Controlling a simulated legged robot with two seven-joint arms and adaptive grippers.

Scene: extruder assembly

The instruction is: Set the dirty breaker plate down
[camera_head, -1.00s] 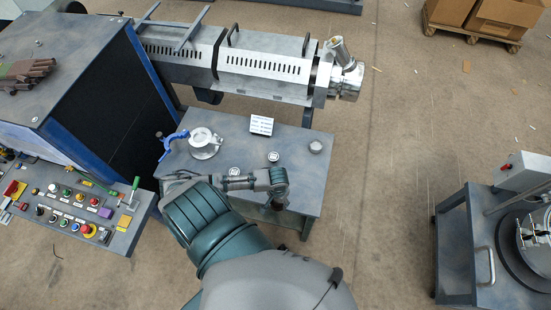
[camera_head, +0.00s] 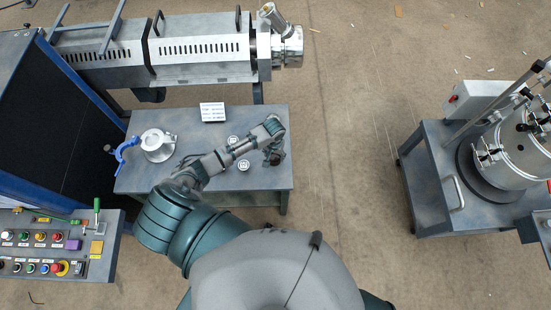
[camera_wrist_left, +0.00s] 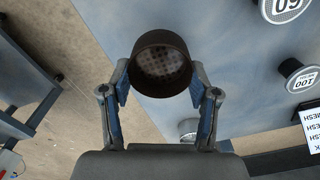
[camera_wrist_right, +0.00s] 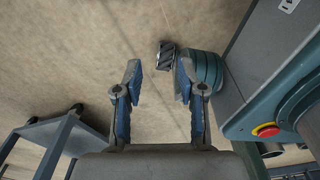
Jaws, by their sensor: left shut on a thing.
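The dirty breaker plate (camera_wrist_left: 161,66) is a dark brown ring with a perforated face. In the left wrist view it sits between the two fingers of my left gripper (camera_wrist_left: 162,88), which is shut on it. In the head view my left gripper (camera_head: 274,152) is over the right end of the work table (camera_head: 220,185). The plate is hardly visible there, and I cannot tell whether it touches the table top. My right gripper (camera_wrist_right: 155,80) is open and empty over the floor in the right wrist view. It does not show in the head view.
Two round mesh labelled pieces (camera_head: 243,165) stand on the table near my left arm. A white sign (camera_head: 212,112), a metal flanged part (camera_head: 157,145) and a blue clamp (camera_head: 124,152) are also there. The extruder barrel (camera_head: 200,50) lies behind. A cart (camera_head: 440,180) stands at right.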

